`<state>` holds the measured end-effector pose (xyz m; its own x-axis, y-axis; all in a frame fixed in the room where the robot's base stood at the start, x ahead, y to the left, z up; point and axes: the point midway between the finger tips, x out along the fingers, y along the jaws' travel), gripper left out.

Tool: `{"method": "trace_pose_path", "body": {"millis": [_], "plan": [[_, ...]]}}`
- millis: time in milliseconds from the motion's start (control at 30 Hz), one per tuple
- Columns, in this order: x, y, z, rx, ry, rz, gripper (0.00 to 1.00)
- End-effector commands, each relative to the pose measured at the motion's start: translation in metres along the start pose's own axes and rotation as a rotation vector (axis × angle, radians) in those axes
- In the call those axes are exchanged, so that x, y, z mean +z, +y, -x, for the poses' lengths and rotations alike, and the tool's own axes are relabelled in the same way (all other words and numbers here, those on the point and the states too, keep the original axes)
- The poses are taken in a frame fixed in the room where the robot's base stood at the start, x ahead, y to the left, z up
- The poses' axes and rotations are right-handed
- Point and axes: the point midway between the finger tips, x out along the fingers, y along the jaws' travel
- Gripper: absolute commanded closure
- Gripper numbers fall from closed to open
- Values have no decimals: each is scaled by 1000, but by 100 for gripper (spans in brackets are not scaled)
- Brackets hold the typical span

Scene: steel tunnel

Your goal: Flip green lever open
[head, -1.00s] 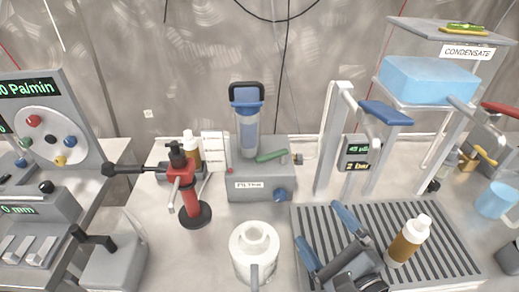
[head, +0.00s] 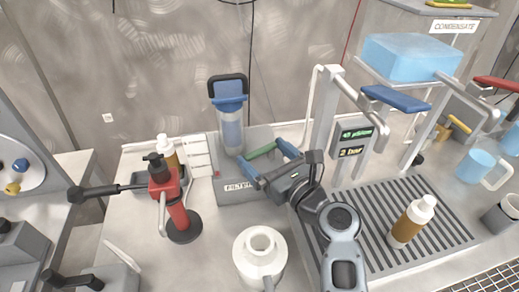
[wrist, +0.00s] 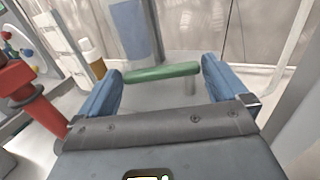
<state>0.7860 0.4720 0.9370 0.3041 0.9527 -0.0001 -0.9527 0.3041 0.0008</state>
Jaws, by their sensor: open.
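The green lever (head: 262,151) lies on top of the grey box labelled as a filter (head: 228,203), beside the blue-topped clear filter cylinder (head: 231,130). In the wrist view the green lever (wrist: 162,72) runs nearly level across the picture, just beyond and between the two blue fingers. My gripper (head: 267,162) is open, its blue fingers on either side of the lever's near part in the head view. I cannot tell whether a finger touches the lever. My gripper partly hides the box's front and its label.
A red pump-like stand (head: 174,205) with a black handle is left of the box. A white jug (head: 259,255) stands in front. A brown bottle (head: 411,222) stands on the slatted drip tray (head: 372,190) at right. A grey metal frame (head: 327,110) rises right of the lever.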

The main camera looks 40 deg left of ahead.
Motion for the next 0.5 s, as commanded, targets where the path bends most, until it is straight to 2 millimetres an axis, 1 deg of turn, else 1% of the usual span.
{"method": "trace_pose_path", "body": {"millis": [33,100,200,500], "plan": [[0,0,-7,1,0,-1,0],[0,0,-14,0,-1,-1,0],[0,0,-20,0,0,0,0],[0,0,-22,-1,0,1,0]]}}
